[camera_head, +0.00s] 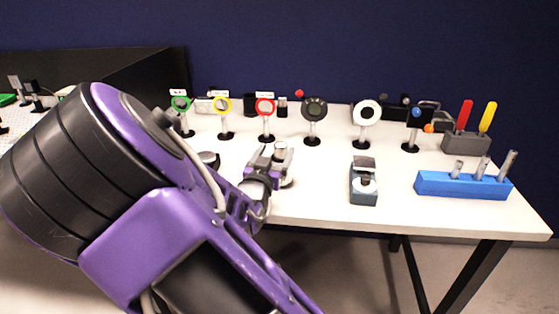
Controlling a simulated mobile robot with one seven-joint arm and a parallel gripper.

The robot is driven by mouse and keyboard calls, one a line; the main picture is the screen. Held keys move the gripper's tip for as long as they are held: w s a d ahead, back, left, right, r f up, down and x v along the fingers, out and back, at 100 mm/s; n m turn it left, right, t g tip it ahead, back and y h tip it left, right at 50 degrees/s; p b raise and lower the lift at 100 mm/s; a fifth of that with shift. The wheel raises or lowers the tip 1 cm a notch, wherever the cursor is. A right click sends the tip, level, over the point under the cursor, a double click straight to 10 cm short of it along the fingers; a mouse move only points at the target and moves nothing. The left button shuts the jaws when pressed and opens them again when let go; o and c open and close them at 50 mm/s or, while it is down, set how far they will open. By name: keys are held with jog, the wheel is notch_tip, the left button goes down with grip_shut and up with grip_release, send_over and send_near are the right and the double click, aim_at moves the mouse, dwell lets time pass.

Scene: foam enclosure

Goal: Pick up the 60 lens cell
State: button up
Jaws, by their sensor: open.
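Three ringed lens cells on dark stands are at the back left of the white table: a green one (181,104), a yellow one (222,104) and a red one (265,106). Small white labels sit above them, too small to read, so I cannot tell which is the 60 lens cell. My gripper (272,160) is open over the table, in front of the red lens cell in the picture. A small silver-topped post (281,150) shows beside its fingers; I cannot tell whether they touch. My purple arm hides the table's left front.
Stands with a black disc (314,108), a white ring (366,112) and a blue-topped piece (415,113) continue rightward. A grey device (364,185) is at the front middle, a blue block (462,185) at the right, and a grey tool holder (466,143) behind it.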

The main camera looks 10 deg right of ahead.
aim_at(284, 145)
jog(key=shift+d+f+b+x, duration=0.1)
jog(key=shift+d+b+x, duration=0.05)
jog(key=shift+x, duration=0.8)
jog(key=shift+d+f+b+x, duration=0.1)
jog(key=shift+f+b+x, duration=0.05)
jog(key=shift+x, duration=0.85)
jog(key=shift+d+f+b+x, duration=0.1)
jog(key=shift+d+b+x, duration=0.05)
jog(key=shift+x, duration=0.8)
jog(key=shift+s, duration=0.15)
grip_shut()
